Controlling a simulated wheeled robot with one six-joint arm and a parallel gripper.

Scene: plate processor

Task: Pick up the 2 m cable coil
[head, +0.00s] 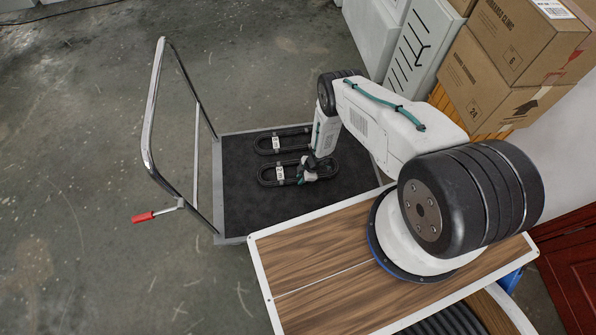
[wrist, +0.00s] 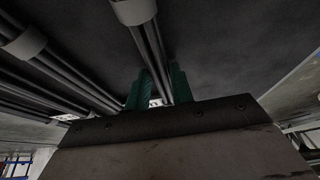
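Two black oval cable coils with white labels lie side by side on the cart's dark deck in the head view: a farther coil (head: 284,140) and a nearer coil (head: 270,176). The label print is too small to read, so I cannot tell which is the 2 m one. My gripper (head: 307,172) is down at the right part of the nearer coil. In the wrist view the green fingers of my gripper (wrist: 157,88) stand on either side of black cable strands (wrist: 152,50). Whether they press on the strands is not clear.
The cart (head: 240,215) has a dark mat and a chrome handle (head: 150,120) with a red-tipped lever (head: 143,217) on the left. Cardboard boxes (head: 490,80) and white cabinets (head: 408,40) stand at the back right. A wood-topped surface (head: 310,270) is in front. Floor at left is clear.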

